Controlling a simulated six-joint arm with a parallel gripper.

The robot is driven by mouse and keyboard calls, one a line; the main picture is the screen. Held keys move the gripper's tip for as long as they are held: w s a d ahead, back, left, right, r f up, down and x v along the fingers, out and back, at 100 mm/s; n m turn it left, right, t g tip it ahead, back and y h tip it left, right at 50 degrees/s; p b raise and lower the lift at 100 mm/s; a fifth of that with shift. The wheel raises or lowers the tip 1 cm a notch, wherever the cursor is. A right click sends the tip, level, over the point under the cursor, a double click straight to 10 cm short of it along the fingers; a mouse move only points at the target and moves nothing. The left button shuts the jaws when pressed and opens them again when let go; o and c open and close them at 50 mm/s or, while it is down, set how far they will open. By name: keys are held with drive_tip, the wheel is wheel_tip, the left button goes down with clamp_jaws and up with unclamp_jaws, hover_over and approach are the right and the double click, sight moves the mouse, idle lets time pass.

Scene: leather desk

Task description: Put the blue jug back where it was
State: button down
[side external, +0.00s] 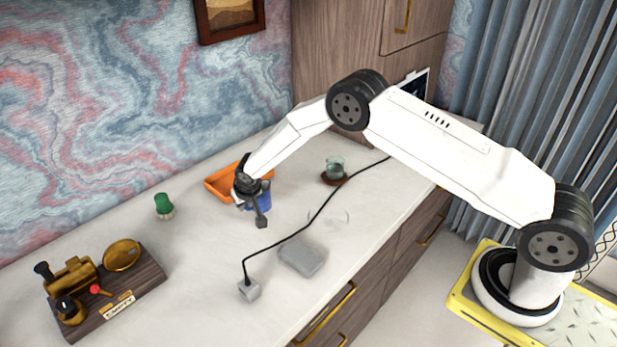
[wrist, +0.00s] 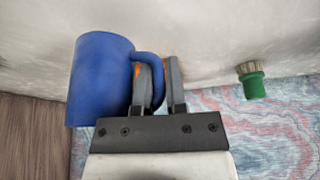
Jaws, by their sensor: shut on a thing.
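The blue jug (side external: 264,201) is at my gripper (side external: 251,207), in front of the orange tray (side external: 222,184), partly hidden by the gripper in the side view. In the wrist view the jug (wrist: 98,82) is at the left, its handle toward the gripper fingers (wrist: 160,78). One finger passes through the handle and the jaws are shut on it. Whether the jug's base touches the desk is unclear. A faint ring outline (side external: 347,219) shows on the bare desk to the right of the jug.
A green-handled brush (side external: 163,205) stands left of the tray. A glass (side external: 335,167) sits on a brown coaster. A black cable runs across the desk to a grey block (side external: 249,290); a flat grey box (side external: 302,257) lies nearby. A brass instrument on a wooden base (side external: 140,277) is front left.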

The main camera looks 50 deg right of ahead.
drive_tip(key=shift+w+f, duration=0.15)
drive_tip(key=shift+f, duration=0.15)
drive_tip(key=shift+w+f, duration=0.15)
drive_tip(key=shift+f, duration=1.35)
drive_tip(key=shift+f, duration=0.2)
drive_tip(key=c, duration=0.7)
unclamp_jaws()
drive_tip(key=shift+o, duration=0.2)
drive_tip(key=shift+r, duration=0.15)
drive_tip(key=v, duration=1.2)
